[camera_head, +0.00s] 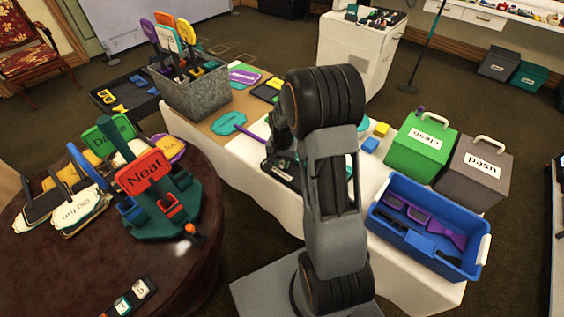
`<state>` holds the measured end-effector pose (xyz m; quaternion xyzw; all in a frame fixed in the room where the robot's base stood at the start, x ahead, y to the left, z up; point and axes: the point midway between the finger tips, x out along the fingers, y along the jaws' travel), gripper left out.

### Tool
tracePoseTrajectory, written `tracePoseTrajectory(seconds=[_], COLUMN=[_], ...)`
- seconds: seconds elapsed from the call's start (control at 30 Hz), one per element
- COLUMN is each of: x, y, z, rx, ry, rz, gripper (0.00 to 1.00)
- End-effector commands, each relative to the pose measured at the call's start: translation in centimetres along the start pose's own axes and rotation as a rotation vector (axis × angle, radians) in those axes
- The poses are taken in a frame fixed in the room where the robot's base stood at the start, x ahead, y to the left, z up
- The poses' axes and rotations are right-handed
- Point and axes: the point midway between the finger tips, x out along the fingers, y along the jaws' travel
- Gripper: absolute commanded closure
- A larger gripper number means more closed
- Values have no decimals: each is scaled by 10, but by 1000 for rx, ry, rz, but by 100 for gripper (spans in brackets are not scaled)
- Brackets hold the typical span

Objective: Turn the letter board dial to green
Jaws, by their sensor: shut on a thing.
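My gripper (281,150) is low over the white-covered table, left of my upright arm. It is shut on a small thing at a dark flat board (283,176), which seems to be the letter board. The held thing appears to be its dial, but my gripper and arm hide most of it. I cannot make out the dial's pointer or which colour it is set to. A bit of teal shows at the board's near edge.
A grey bin of paddle signs (194,97) and a teal paddle (229,123) lie left of my gripper. Right of my arm are yellow and blue blocks (371,144), a green box (419,148), a grey box (474,172) and a blue tub (378,226). A round table (190,275) stands left.

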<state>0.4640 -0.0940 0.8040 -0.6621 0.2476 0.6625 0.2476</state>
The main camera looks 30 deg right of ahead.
Motion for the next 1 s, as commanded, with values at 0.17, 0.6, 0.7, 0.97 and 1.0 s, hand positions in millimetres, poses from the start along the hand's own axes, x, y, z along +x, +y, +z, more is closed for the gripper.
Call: tracePoseTrajectory(seconds=[0.17, 0.6, 0.7, 0.97, 1.0], x=[0, -1, -1, -1, -1], y=[0, 0, 0, 0, 0], z=[0, 0, -1, -1, -1], rx=[123, 282, 292, 297, 297], ry=[2, 2, 2, 2, 2], rz=[-1, -1, -1, -1, -1], gripper=[98, 98, 98, 98, 98])
